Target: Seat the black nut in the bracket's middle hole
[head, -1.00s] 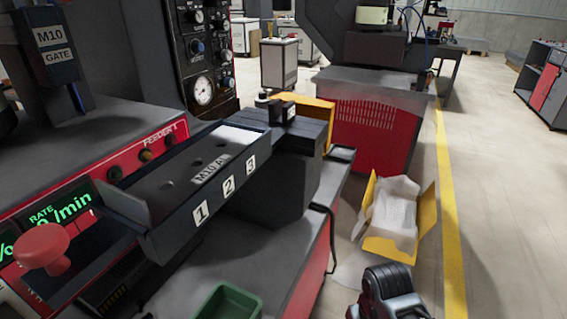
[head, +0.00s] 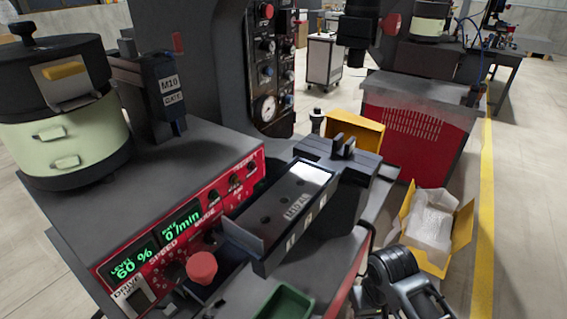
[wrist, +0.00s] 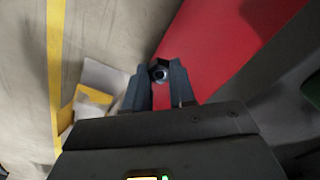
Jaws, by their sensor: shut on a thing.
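The bracket (head: 268,241) is a dark, long tray-like part on the machine front in the head view, with a row of holes in its top and a label reading M10 AL. Its middle hole looks empty.
A red knob (head: 202,267) stands left of the bracket's near end. A green bin (head: 285,303) sits below it. A dark block (head: 343,155) adjoins its far end. A feeder bowl (head: 62,125) and M10 gate (head: 165,90) stand left. A yellow carton (head: 462,232) lies on the floor.

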